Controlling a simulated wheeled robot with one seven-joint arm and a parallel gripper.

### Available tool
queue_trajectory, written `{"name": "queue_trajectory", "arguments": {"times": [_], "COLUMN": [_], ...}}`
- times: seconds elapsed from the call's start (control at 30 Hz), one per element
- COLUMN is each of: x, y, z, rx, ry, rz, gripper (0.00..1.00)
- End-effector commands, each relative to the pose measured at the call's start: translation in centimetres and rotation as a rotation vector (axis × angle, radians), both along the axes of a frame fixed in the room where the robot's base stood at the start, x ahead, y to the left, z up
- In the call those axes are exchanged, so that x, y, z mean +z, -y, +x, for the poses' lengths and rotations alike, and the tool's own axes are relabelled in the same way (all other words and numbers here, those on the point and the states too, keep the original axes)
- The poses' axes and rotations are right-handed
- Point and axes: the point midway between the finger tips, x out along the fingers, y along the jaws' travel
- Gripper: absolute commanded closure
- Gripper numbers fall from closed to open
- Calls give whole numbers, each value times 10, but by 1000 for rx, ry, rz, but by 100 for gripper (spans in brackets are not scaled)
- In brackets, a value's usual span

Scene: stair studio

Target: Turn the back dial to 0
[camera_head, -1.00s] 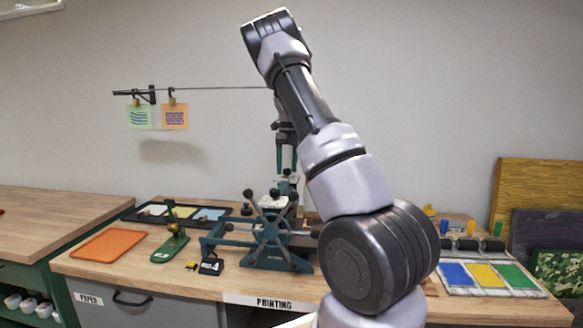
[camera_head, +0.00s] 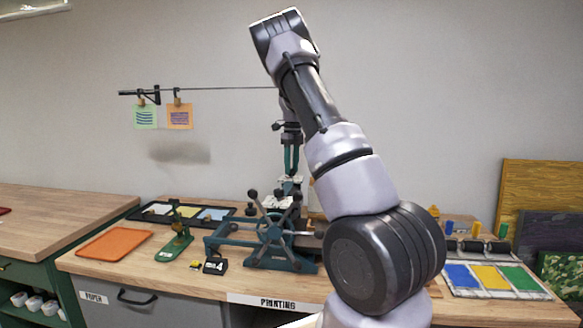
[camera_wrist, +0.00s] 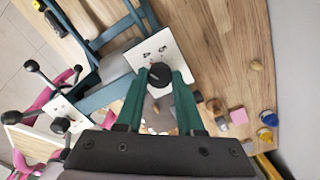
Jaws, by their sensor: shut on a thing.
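The teal printing press (camera_head: 225,240) with its spoked wheel stands on the wooden bench. The back dial (camera_wrist: 160,73) is a black round knob on a white marked plate (camera_wrist: 152,50); the plate also shows in the head view (camera_head: 290,182). My gripper (camera_wrist: 161,80) has its green fingers closed on either side of this knob, from above. In the head view my gripper (camera_head: 291,172) is over the rear of the press. A second white plate with a black knob (camera_wrist: 60,125) is at left in the wrist view. The dial's pointer and numbers cannot be read.
An orange tray (camera_head: 113,245), a green stand-like tool (camera_head: 175,245) and a black tray (camera_head: 150,219) lie left of the press. Colored ink pads (camera_head: 490,276) lie right. Prints hang on a line (camera_head: 215,89) behind. Small blocks (camera_wrist: 238,116) lie near the plate.

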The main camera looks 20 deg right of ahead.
Motion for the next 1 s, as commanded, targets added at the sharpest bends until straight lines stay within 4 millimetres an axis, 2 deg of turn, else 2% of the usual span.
{"name": "queue_trajectory", "arguments": {"times": [1.0], "x": [0], "y": [0], "z": [1], "rx": [962], "ry": [0], "rz": [-1], "gripper": [100]}}
